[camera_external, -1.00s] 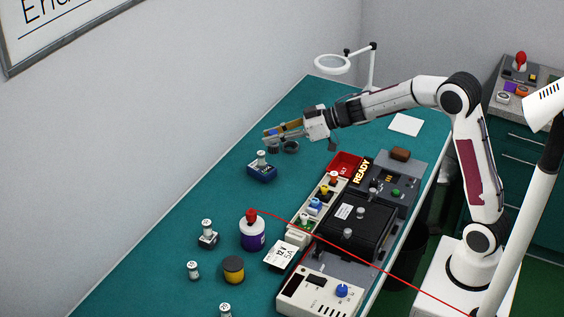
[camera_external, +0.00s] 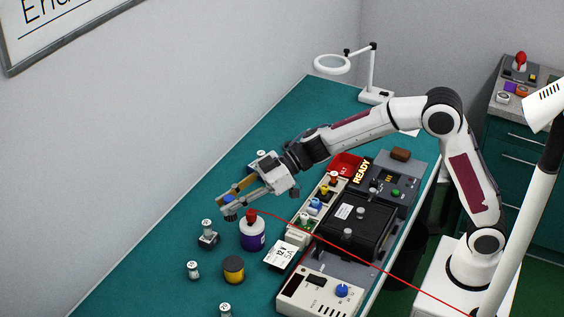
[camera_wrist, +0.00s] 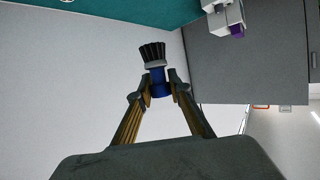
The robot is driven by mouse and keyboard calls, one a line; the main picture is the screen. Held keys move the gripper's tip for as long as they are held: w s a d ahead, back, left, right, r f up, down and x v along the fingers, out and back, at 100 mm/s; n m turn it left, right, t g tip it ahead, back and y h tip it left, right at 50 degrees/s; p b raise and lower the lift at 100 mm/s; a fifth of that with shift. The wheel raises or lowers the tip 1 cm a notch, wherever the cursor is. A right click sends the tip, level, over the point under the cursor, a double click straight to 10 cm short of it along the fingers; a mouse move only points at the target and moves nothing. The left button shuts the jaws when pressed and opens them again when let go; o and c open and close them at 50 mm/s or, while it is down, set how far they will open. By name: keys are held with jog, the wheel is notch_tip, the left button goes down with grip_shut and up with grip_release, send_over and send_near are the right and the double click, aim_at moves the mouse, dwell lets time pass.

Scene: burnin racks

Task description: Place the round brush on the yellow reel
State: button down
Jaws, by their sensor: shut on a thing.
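My gripper (camera_external: 229,199) is shut on the round brush (camera_external: 229,211), which hangs below the fingertips in the outside view. In the wrist view the brush (camera_wrist: 156,62) has a blue handle between the fingertips (camera_wrist: 160,87), a pale collar and black bristles pointing away from my gripper. The yellow reel (camera_external: 233,272) stands upright on the bench, with a yellow band and dark ends. My gripper is above and behind the reel in the outside view, clear of it. The reel is not recognisable in the wrist view.
A purple and white bottle with a red cap (camera_external: 252,232) stands close to my gripper, right of the reel. Small weight-like pieces (camera_external: 193,270) stand left of the reel. A white card (camera_external: 281,254) and a test unit (camera_external: 320,292) lie to the right. A red line crosses the bench.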

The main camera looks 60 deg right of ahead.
jog(key=s+a, duration=0.1)
jog(key=a, duration=0.2)
send_over(233, 264)
jog(key=shift+g, duration=0.3)
jog(key=shift+f, duration=2.55)
jog(key=shift+f, duration=0.1)
jog(key=shift+f, duration=3)
jog(key=shift+f+n, duration=0.3)
jog(key=shift+f, duration=1.6)
jog(key=shift+f, duration=0.1)
